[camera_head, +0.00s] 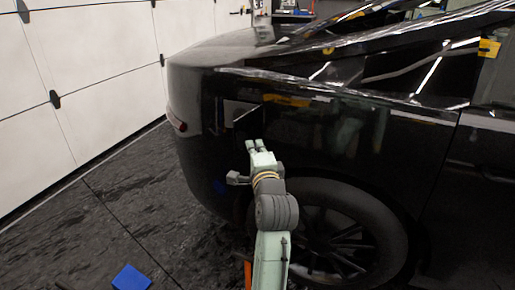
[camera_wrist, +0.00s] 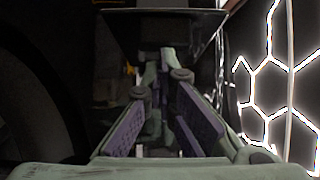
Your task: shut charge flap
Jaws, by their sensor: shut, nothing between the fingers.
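In the wrist view a dark panel with a bright rim, likely the flap (camera_wrist: 190,30), spans the top beyond the fingers. My gripper (camera_head: 255,146) is just below the flap in the head view, its fingers shut and empty. The wrist view shows its purple-padded fingers (camera_wrist: 160,62) converging toward the panel. Whether they touch it cannot be told.
The car's wheel (camera_head: 340,235) is below and right of my gripper. White garage door panels (camera_head: 70,80) stand at the left. A blue object (camera_head: 131,278) lies on the dark floor. The floor left of the car is mostly clear.

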